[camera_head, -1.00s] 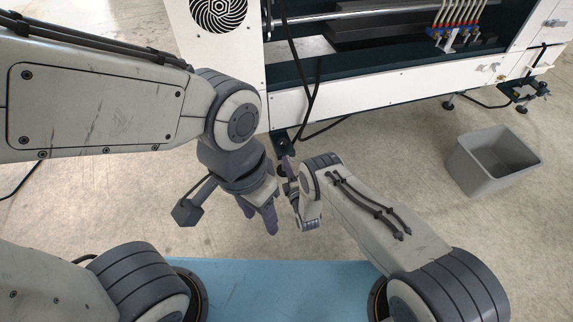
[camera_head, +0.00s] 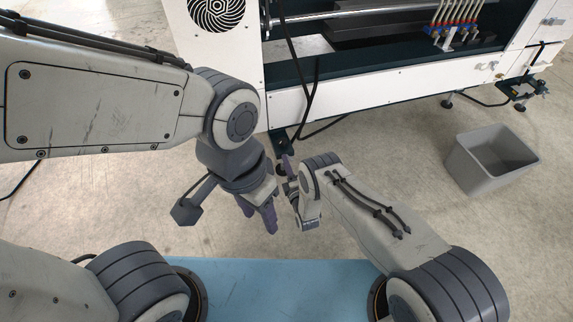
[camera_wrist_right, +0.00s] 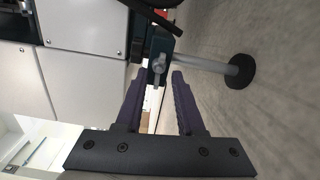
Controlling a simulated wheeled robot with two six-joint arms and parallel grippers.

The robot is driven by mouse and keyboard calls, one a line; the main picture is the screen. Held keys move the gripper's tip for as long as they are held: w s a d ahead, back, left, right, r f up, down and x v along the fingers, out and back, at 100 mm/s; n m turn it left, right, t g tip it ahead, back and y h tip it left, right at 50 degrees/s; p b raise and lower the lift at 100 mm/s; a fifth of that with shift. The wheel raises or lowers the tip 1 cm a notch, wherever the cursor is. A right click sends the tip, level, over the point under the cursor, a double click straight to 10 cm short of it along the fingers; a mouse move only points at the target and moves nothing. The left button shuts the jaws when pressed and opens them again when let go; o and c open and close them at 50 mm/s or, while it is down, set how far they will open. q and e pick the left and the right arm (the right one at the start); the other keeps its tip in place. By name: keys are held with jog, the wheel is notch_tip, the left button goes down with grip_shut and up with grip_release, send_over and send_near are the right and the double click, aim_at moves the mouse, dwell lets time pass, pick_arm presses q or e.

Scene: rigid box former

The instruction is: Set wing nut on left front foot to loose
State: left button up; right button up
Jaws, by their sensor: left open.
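The left front foot shows in the right wrist view as a grey rod with a round dark pad (camera_wrist_right: 240,71), lying sideways in the picture, with a dark bracket at its other end. A small metal wing nut (camera_wrist_right: 158,64) sits at the bracket. My right gripper (camera_wrist_right: 159,80) is open, its two purple fingers on either side of the line to the wing nut, tips just short of it. In the head view my right gripper (camera_head: 287,168) is by the foot's bracket (camera_head: 285,142), which partly hides behind it. My left gripper (camera_head: 262,222) is open and empty, pointing down, beside my right wrist.
The white and dark machine (camera_head: 395,95) fills the back, with black cables (camera_head: 316,98) hanging near the foot. A grey bin (camera_head: 492,162) stands on the floor at right. Another machine foot (camera_head: 447,104) stands farther right. The floor between is clear.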

jog(key=shift+a, duration=0.1)
jog(key=p+v, duration=0.5)
jog(key=v, duration=0.5)
jog(key=shift+s, duration=0.25)
jog(key=shift+r, duration=0.1)
